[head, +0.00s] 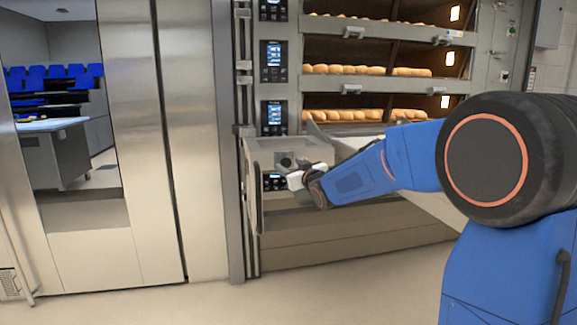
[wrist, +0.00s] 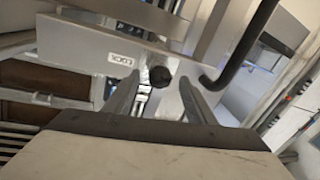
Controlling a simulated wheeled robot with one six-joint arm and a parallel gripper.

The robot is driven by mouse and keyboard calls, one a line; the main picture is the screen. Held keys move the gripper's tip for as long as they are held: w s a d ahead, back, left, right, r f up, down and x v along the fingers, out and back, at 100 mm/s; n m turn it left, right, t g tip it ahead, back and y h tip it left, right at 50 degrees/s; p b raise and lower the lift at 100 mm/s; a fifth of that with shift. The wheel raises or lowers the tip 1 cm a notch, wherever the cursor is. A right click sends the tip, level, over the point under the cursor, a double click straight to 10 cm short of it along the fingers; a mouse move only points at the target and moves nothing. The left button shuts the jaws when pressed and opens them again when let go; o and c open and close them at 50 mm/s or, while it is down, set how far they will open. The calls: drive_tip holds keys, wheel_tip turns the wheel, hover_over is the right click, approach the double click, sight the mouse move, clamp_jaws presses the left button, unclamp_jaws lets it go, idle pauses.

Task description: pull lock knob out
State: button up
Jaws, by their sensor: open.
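The lock knob (wrist: 160,76) is a small round black knob on a grey metal plate, beside a label reading LOCK (wrist: 121,59) in the wrist view. My gripper (wrist: 163,88) is open, with one finger to the left of the knob and one to the right. The knob lies between the fingertips in the picture; I cannot tell whether either finger touches it. In the head view my gripper (head: 296,178) is at the grey metal housing (head: 262,152) low on the oven front. A dark round part (head: 286,160) shows there, too small to identify surely.
A black bent handle (wrist: 240,50) rises just right of the knob. Oven decks with bread loaves (head: 365,70) stand above and behind my arm. Control panels (head: 273,62) line the oven's left side. A tall steel door (head: 140,150) stands left. The floor (head: 200,305) in front is clear.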

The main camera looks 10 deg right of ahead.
drive_tip(key=shift+w+a, duration=0.2)
drive_tip(key=shift+w, duration=0.65)
clamp_jaws()
drive_tip(key=shift+s, duration=1.25)
unclamp_jaws()
drive_tip(key=shift+s, duration=0.1)
